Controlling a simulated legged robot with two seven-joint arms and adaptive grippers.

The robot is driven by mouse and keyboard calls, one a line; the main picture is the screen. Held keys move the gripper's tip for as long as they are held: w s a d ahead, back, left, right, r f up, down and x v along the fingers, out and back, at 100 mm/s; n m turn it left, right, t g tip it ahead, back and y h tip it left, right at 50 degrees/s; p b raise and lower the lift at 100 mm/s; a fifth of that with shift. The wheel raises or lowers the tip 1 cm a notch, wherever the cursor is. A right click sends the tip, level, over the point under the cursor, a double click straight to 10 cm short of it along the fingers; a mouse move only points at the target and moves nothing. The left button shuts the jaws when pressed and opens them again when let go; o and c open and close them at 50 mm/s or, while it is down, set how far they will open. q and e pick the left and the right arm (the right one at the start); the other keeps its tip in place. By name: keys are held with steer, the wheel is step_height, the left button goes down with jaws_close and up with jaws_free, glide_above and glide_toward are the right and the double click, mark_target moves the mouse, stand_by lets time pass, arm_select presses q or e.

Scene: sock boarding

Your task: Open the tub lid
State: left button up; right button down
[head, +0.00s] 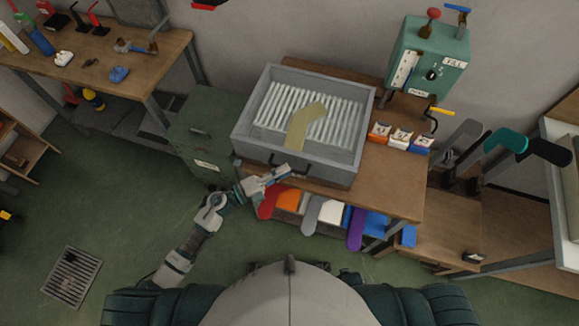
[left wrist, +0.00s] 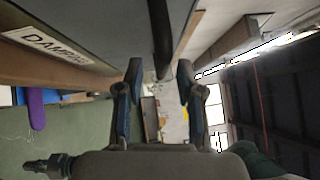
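The grey tub (head: 240,141) stands on the wooden bench. I look into it from above and see a ribbed pale floor with a yellowish sock (head: 306,125) lying on it. I cannot make out a separate lid. A dark bar handle is on the tub's front; it also shows in the left wrist view (left wrist: 160,35). My left gripper (head: 286,171) is at the front of the tub by this handle. In the left wrist view its fingers (left wrist: 159,75) are apart, with the bar between or just beyond their tips. My right gripper is not in view.
A green cabinet (head: 205,130) stands left of the tub. A green control box (head: 428,62) is behind right. Coloured socks (head: 318,213) sit on the shelf below the bench top. Foot-shaped boards (head: 505,141) stand at the right.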

arm_select(q)
steer(key=shift+x, duration=0.85)
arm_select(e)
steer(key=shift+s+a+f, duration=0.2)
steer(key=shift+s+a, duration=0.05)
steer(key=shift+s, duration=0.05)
arm_select(q)
steer(key=shift+w, duration=0.2)
steer(key=shift+d, duration=0.25)
jaws_close()
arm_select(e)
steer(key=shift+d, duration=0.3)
